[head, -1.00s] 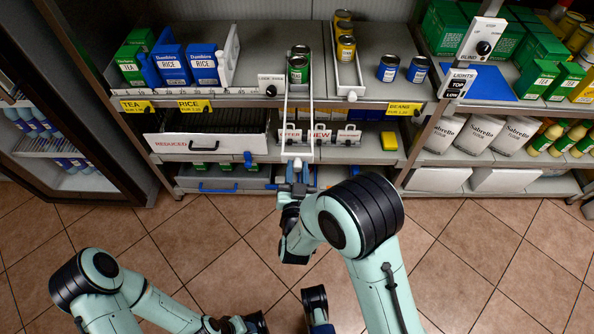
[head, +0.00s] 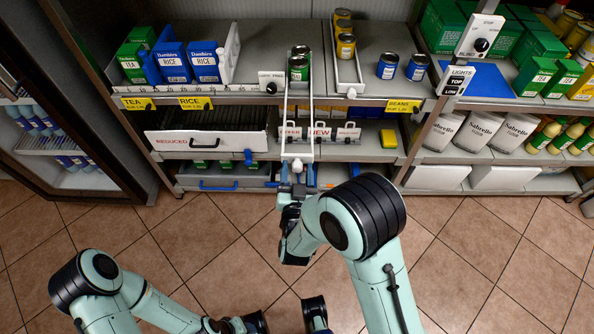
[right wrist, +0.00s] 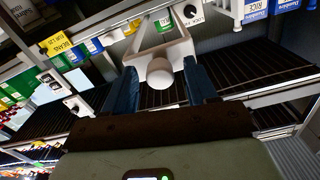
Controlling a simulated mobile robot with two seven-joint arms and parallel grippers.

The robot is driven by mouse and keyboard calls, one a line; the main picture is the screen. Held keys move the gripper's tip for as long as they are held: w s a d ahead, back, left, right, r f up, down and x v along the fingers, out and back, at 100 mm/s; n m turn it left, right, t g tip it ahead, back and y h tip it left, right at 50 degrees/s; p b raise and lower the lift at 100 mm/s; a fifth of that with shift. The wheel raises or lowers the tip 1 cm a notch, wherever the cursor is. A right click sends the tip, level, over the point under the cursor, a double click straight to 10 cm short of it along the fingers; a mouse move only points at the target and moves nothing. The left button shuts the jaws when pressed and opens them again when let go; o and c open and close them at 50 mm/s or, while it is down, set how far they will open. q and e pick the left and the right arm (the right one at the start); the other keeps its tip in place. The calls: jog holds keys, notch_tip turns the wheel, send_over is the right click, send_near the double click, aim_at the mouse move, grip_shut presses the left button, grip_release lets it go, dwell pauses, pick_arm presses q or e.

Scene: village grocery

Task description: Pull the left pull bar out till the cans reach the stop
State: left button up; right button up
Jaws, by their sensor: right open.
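The left pull bar (head: 314,120) is a long white frame reaching out from the shelf toward me, past the shelf's front edge. Green cans (head: 298,70) stand inside its back part, near the shelf front. Its round white knob (right wrist: 160,73) shows in the right wrist view. My right gripper (head: 297,176) is open, with one blue finger on each side of the knob; in the right wrist view (right wrist: 160,88) gaps show between knob and fingers. My left gripper (head: 238,325) is low in the head view, partly cut off, far from the shelf; its fingers are unclear.
A second pull bar (head: 361,76) with yellow cans (head: 345,45) stands to the right. Blue cans (head: 388,66) are beyond it. The floor in front is free.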

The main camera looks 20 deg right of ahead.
pick_arm(q)
jog(key=shift+g, duration=0.4)
jog(key=r+p, duration=0.1)
jog(key=s+r+p, duration=0.1)
jog(key=p, duration=0.1)
jog(key=r+p, duration=0.2)
jog(key=shift+s, duration=0.4)
pick_arm(e)
jog(key=v, duration=1.3)
jog(key=shift+s, duration=0.2)
